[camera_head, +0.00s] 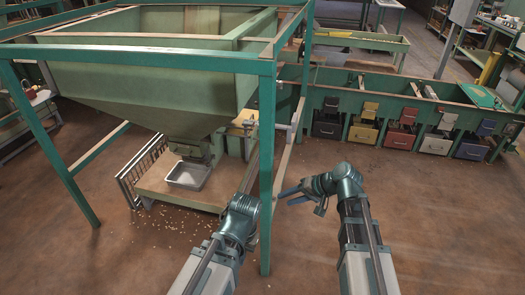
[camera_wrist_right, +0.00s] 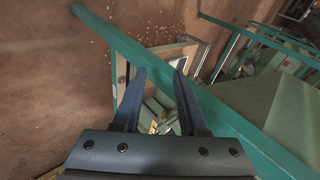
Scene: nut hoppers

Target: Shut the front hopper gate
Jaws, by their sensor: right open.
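The front hopper (camera_head: 150,90) is a large pale green bin in a teal frame, at left in the head view. Its gate (camera_head: 192,148) is at the bottom of the funnel; whether it is open or shut is too small to tell. A grey tray (camera_head: 188,174) sits below it. My right gripper (camera_head: 283,194) is open and empty, to the right of the frame's near post and apart from the gate. Its two dark fingers (camera_wrist_right: 157,80) show spread in the wrist view, with a teal beam behind them. My left arm ends by the near post; its fingers do not show.
The teal near post (camera_head: 266,170) stands between my right gripper and the hopper gate. A wooden platform (camera_head: 150,183) carries the tray. Nuts lie scattered on the floor. A row of small coloured bins (camera_head: 400,137) stands at the back right. Floor at right is clear.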

